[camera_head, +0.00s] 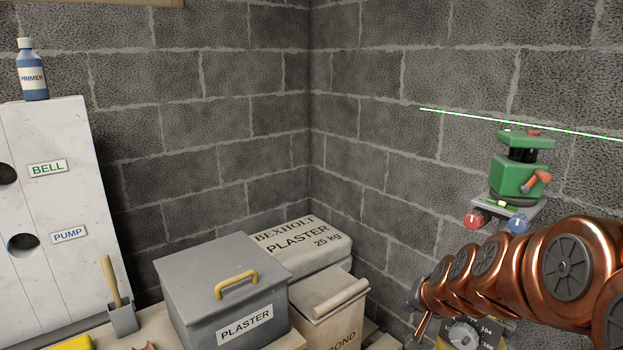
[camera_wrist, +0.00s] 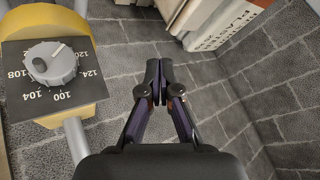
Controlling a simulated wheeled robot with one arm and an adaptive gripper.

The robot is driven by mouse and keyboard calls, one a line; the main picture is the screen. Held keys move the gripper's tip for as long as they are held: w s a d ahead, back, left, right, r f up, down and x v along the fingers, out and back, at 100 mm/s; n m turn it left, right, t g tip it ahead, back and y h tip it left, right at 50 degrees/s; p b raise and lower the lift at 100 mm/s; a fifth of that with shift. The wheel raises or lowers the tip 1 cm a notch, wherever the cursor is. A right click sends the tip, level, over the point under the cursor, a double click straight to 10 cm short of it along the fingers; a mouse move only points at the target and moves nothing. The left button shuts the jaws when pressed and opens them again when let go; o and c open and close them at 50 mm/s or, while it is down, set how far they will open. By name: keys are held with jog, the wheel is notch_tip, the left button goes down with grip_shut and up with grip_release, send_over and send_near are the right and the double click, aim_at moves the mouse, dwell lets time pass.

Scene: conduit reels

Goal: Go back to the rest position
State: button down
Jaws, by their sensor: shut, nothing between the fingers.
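My gripper (camera_wrist: 160,82) is in the middle of the wrist view with its two dark fingertips together. It is shut and holds nothing. Behind the fingertips is the grey block surface, with no contact visible. My copper-coloured arm reaches in from the right edge of the head view, in front of the block wall. I cannot make out the fingertips there.
A yellow dial unit (camera_wrist: 95,98) with a grey knob stands left of my gripper. A green laser level (camera_head: 518,177) sits on a wall bracket above my arm. A grey plaster box (camera_head: 205,282), a plaster bag (camera_head: 300,262) and a white panel (camera_head: 50,205) stand further left.

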jog(key=s+a+f+n+g+y, duration=0.1)
jog(key=s+a+f+n+g, duration=0.15)
jog(key=s, duration=0.65)
jog(key=s+a+f+n+g, duration=0.1)
jog(key=s+a+g, duration=0.25)
jog(key=s, duration=0.55)
jog(key=s+d+n+g+h, duration=0.2)
jog(key=s+g, duration=0.3)
jog(key=s, duration=1.3)
notch_tip(320, 180, up, 17)
jog(key=w+t+p, duration=0.1)
jog(key=p, duration=1.4)
jog(key=shift+d+f+p, duration=0.15)
jog(key=shift+d+p, duration=0.1)
jog(key=shift+p, duration=0.15)
jog(key=shift+w+a+n, duration=0.1)
jog(key=shift+w+n, duration=0.05)
jog(key=shift+n, duration=0.1)
